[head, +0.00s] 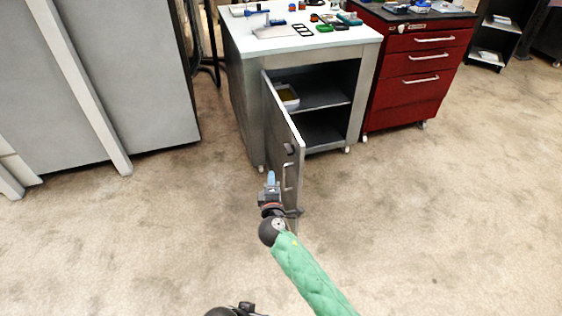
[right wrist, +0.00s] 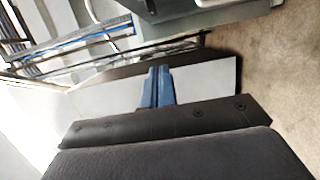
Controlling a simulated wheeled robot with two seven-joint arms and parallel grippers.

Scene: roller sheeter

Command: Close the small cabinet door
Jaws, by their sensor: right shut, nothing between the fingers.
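The small cabinet (head: 362,98) is grey with a white top, and its front is open. Its door (head: 283,135) is hinged on the left and swung out toward me, so the inside shelves show. The door has a silver handle (head: 288,177) and a dark round knob or lock above it. My right gripper (head: 271,178) is shut and empty, just left of the door's lower outer part in the head view. I cannot tell whether it touches the door. In the right wrist view its blue fingertips (right wrist: 157,86) are together. My left gripper cannot be made out.
A red drawer cabinet (head: 420,70) stands right of the small cabinet. A large grey panel (head: 150,70) stands at the left. The floor in front is clear.

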